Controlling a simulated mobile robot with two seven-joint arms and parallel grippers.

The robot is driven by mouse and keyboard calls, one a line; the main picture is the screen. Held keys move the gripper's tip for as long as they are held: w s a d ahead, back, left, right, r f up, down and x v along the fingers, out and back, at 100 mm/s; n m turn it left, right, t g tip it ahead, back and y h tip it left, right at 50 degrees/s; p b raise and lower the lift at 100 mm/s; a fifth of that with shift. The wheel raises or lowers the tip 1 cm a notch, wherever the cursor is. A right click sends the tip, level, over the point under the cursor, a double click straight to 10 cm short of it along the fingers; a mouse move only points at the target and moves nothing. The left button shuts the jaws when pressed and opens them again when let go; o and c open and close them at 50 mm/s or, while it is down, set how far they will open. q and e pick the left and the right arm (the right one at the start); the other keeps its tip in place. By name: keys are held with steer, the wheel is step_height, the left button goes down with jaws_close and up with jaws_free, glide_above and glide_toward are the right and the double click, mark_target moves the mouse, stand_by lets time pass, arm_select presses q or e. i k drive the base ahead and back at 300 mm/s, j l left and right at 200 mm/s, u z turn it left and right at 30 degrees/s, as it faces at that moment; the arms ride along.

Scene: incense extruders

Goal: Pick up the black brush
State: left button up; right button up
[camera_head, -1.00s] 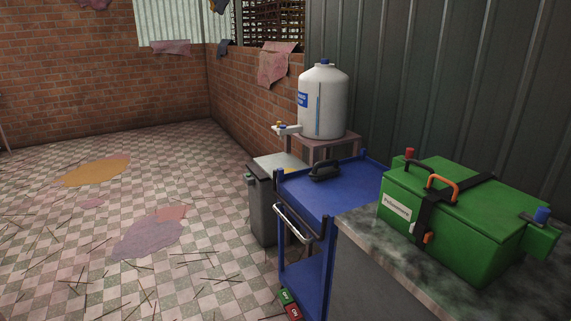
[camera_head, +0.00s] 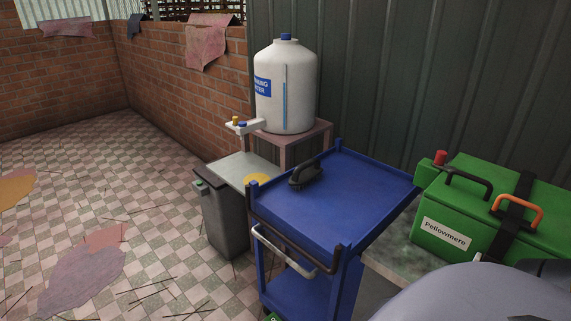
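The black brush (camera_head: 305,175) lies on the top shelf of the blue cart (camera_head: 345,200), near its left edge. It is dark, with a raised handle. Neither of my grippers shows in the head view. A smooth grey rounded part of mine fills the lower right corner and hides part of the counter.
A green box (camera_head: 450,232) with an orange handle sits on the stone counter (camera_head: 400,258) at right. A white water tank (camera_head: 287,90) stands on a stand behind the cart. A grey bin (camera_head: 222,222) stands left of the cart. The tiled floor (camera_head: 170,215) at left is mostly open.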

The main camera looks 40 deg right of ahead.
mark_target(305, 172)
steer(key=i+z, duration=0.2)
steer(key=i, duration=0.35)
steer(key=i+j+z, duration=0.2)
steer(key=i, duration=0.35)
steer(key=i+j+z, duration=0.15)
steer(key=i+z, duration=0.25)
steer(key=i+j+z, duration=0.2)
steer(key=z, duration=0.15)
steer(key=i+j+z, duration=0.25)
steer(key=z, duration=0.15)
steer(key=i+j+z, duration=0.2)
steer(key=j+z, duration=0.2)
